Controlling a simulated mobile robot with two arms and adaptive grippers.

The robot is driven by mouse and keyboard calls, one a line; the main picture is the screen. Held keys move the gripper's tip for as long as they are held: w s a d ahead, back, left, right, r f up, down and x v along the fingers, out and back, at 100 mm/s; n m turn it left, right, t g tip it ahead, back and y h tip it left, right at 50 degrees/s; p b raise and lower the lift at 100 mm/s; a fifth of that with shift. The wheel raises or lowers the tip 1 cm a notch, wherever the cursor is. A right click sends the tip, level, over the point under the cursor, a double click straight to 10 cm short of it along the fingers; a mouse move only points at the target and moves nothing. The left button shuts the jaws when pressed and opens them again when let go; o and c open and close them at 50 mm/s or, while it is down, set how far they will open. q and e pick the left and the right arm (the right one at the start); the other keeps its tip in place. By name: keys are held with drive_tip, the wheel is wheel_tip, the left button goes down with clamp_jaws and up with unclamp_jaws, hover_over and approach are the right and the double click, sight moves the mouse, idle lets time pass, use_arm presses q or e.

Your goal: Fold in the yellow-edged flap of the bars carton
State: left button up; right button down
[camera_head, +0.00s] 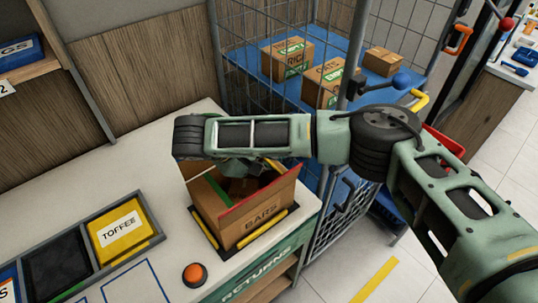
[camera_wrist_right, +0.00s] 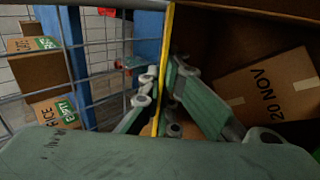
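The bars carton (camera_head: 262,219) stands on the counter, with its top open. Its red-edged flap (camera_head: 262,190) sticks up at the front and a green-edged flap (camera_head: 216,188) is at the left. The yellow-edged flap shows only as a short yellow strip (camera_head: 274,165) under my right arm in the head view. In the wrist view the yellow-edged flap (camera_wrist_right: 165,60) stands edge-on between the fingers of my right gripper (camera_wrist_right: 163,82). The fingertips lie close on both sides of it and look shut on it. My left gripper is not in view.
A wire cage trolley (camera_head: 258,55) with several cartons on its blue shelf stands behind the carton. A tray (camera_head: 148,214) with a yellow TOFFEE box is at the left. An orange button (camera_head: 194,274) sits near the counter's front edge. Yellow-black strips border the carton's place.

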idle(0.4)
drive_tip(key=c, duration=2)
unclamp_jaws()
drive_tip(key=shift+a, duration=0.15)
drive_tip(key=v, duration=1.2)
drive_tip(key=shift+s+a+f, duration=0.1)
drive_tip(key=shift+s+f, duration=0.1)
drive_tip(key=shift+f, duration=0.1)
